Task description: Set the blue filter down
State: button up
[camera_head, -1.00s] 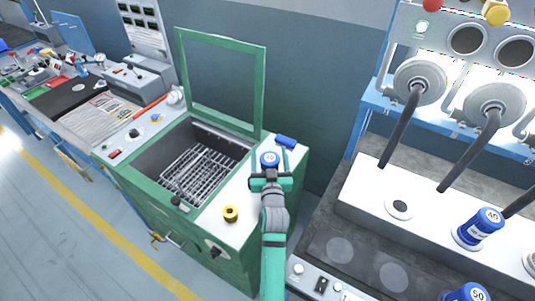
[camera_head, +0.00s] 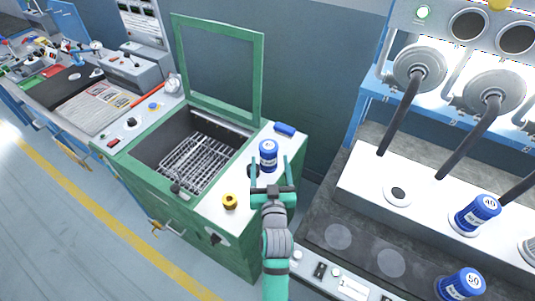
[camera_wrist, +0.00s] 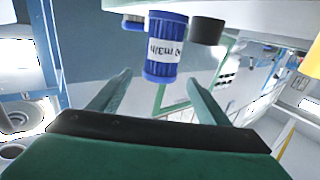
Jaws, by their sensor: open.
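The blue filter (camera_head: 268,157) with a white label stands upright on the white top (camera_head: 237,219) of the green cabinet, to the right of its open bin. It also shows in the wrist view (camera_wrist: 165,47), upside down, just beyond my fingertips. My gripper (camera_head: 270,171) is open and empty. Its fingers point toward the filter from the near side, one to each side of it, with a gap before the palm. In the wrist view the filter's label is partly readable.
The raised green lid (camera_head: 262,75) stands behind. More blue filters (camera_head: 477,214) are on the right bench.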

aim_at(268, 150)
jog(key=shift+o, duration=0.5)
jog(key=shift+s, duration=0.7)
jog(key=shift+s+a+f, duration=0.1)
jog(key=shift+s, duration=0.1)
jog(key=shift+s+f, duration=0.6)
jog(key=shift+f, duration=0.15)
jog(key=shift+w+d, duration=0.15)
jog(key=shift+w, duration=1.25)
jog(key=shift+w+d, duration=0.15)
jog(key=shift+w, duration=1.2)
jog(key=shift+w+a+r, duration=0.1)
jog(key=shift+w, duration=2.45)
jog(key=c, duration=1.4)
jog(key=shift+o, duration=0.2)
